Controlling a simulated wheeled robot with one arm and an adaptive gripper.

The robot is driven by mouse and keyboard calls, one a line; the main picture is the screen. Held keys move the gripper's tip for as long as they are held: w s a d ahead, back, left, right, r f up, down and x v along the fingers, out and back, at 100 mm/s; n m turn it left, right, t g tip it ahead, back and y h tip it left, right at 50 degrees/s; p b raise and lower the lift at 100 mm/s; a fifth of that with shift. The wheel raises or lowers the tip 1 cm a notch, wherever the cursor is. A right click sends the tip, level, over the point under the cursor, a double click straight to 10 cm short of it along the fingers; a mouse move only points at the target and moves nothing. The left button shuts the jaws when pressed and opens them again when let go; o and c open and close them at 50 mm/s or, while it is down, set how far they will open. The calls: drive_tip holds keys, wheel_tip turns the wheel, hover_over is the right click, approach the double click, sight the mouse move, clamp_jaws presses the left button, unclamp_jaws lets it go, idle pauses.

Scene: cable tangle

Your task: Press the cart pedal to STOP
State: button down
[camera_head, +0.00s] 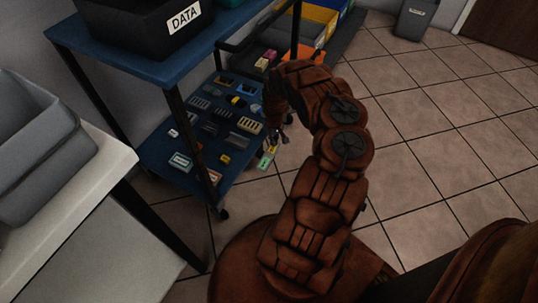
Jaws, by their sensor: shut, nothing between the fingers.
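The cart has a blue top shelf (203,38), a blue lower shelf (232,172) and black posts. My arm arches over beside it on the right. My gripper (284,139) points down at the right edge of the lower shelf, shut and empty. A small green and yellow piece (266,158) shows just below the gripper, at the shelf's edge. It may be the pedal, but it is too small and dark to tell, and I cannot read any STOP marking. I cannot tell whether the gripper touches it.
A black bin labelled DATA (184,19) stands on the top shelf. Several small parts lie on the lower shelf. A white table (110,165) with a grey bin (40,150) is at left. Colored bins (318,20) stand behind. Tiled floor (440,130) is clear at right.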

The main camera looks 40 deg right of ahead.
drive_tip(key=shift+f+b, duration=0.85)
drive_tip(key=shift+f, duration=0.6)
idle(0.9)
drive_tip(key=shift+r, duration=0.1)
wheel_tip(320, 180, up, 7)
drive_tip(key=p, duration=0.7)
idle(0.8)
